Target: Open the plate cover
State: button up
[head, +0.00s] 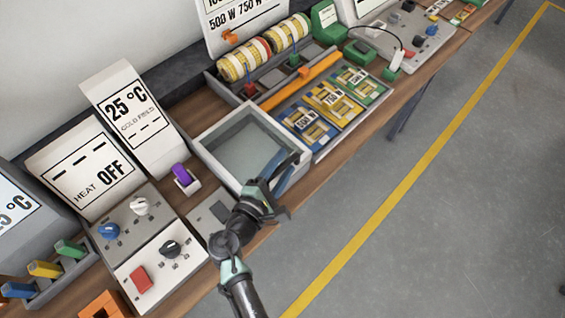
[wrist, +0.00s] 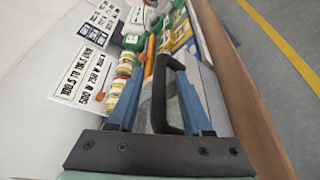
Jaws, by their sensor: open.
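The plate cover (head: 240,150) is a grey-framed square with a pale, glassy middle, lying flat and apparently closed on the bench in the head view. A black arched handle (wrist: 164,80) shows in the wrist view, standing between the two blue fingers of my gripper (wrist: 158,95). My gripper is open, with one finger on each side of the handle; I cannot tell whether either touches it. In the head view my gripper (head: 282,172) is over the cover's near right edge, and my arm hides part of that edge and the handle.
Blue, yellow and green labelled cards (head: 330,101) lie right of the cover, beside an orange bar (head: 302,80). Yellow rolls (head: 265,50) sit behind. Left are a purple switch (head: 182,174) and a knob panel (head: 158,262). The floor (head: 430,190) before the bench is clear.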

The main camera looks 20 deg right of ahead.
grip_shut()
dwell(1.4)
